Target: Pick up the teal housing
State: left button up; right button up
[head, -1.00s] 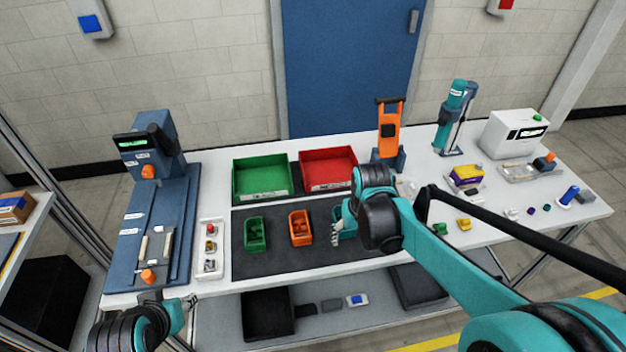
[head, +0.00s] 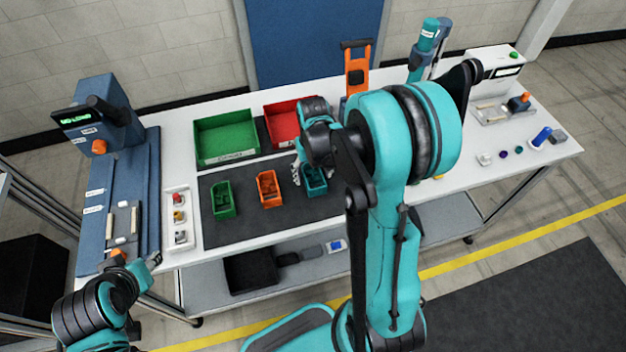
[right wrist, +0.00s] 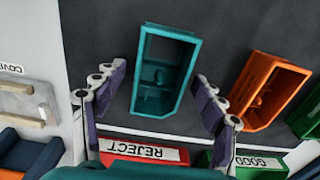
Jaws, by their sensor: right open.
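The teal housing (head: 315,180) is an open-topped box standing on the dark mat, at the right end of a row with the orange and green housings. In the right wrist view the teal housing (right wrist: 163,75) lies between the spread fingers, its interior facing the camera. My right gripper (head: 298,172) is open above and beside it; the fingers (right wrist: 160,105) show no contact with it. My right arm covers part of the bench around it in the head view. My left gripper (head: 150,268) is at the lower left, off the bench front, too small to read.
An orange housing (head: 270,190) and a green housing (head: 223,200) stand left of the teal one on the mat (head: 250,222). A green bin (head: 227,137) and a red bin (head: 281,122) stand behind. A blue fixture (head: 115,205) fills the left end of the bench.

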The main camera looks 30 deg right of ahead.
jog(key=c, duration=1.3)
jog(key=shift+c, duration=0.2)
